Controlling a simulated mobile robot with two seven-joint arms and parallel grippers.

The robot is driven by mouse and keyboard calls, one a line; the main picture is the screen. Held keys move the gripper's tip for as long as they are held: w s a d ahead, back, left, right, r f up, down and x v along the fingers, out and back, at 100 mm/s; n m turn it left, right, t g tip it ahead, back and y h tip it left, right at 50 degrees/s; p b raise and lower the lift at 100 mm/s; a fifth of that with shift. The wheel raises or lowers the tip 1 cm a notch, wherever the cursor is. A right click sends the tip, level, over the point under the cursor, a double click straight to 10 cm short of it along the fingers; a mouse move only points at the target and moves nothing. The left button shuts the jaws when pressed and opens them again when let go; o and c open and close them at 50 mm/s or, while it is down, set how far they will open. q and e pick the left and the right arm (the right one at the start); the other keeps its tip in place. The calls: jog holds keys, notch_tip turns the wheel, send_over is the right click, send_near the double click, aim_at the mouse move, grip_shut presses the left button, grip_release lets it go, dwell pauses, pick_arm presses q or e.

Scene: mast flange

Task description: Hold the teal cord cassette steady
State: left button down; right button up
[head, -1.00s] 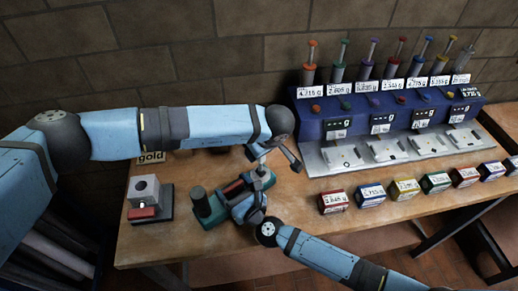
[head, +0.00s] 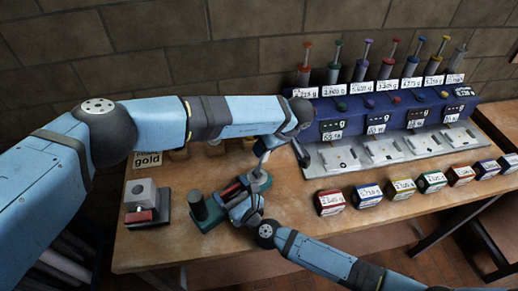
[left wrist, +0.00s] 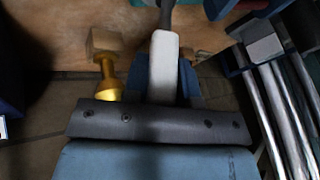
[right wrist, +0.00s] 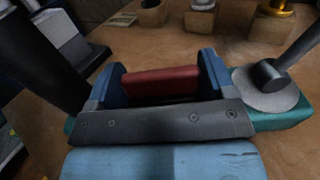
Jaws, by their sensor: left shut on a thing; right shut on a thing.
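The teal cord cassette (head: 208,223) lies on the wooden table, with a dark cylinder (head: 197,204) at its left end. It also shows in the right wrist view (right wrist: 287,120), with a grey disc (right wrist: 258,93) on top. My right gripper (head: 242,202) is shut on the cassette's red bar, seen between its fingers in the right wrist view (right wrist: 160,82). My left gripper (head: 262,153) is above the cassette's far right end, shut on a pale handle (left wrist: 164,65) with a dark rod. The gripping arms hide part of the cassette.
A grey block device with a red part (head: 142,214) stands left of the cassette. A blue dispenser bench (head: 375,120) with scales is at the back right. Several coloured labelled boxes, including a red one (head: 330,202), line the table front. A gold weight (left wrist: 109,78) stands on a wooden block.

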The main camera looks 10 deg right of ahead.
pick_arm(q)
jog(key=shift+w+d+f+g+y, duration=0.35)
jog(key=shift+d+f+g+y, duration=0.15)
jog(key=shift+d+y, duration=0.35)
jog(key=shift+a, duration=0.1)
jog(key=c, duration=0.9)
grip_release()
jog(key=shift+w+r, duration=0.1)
notch_tip(320, 180, up, 10)
jog(key=shift+f, duration=0.1)
jog(key=shift+c, duration=0.6)
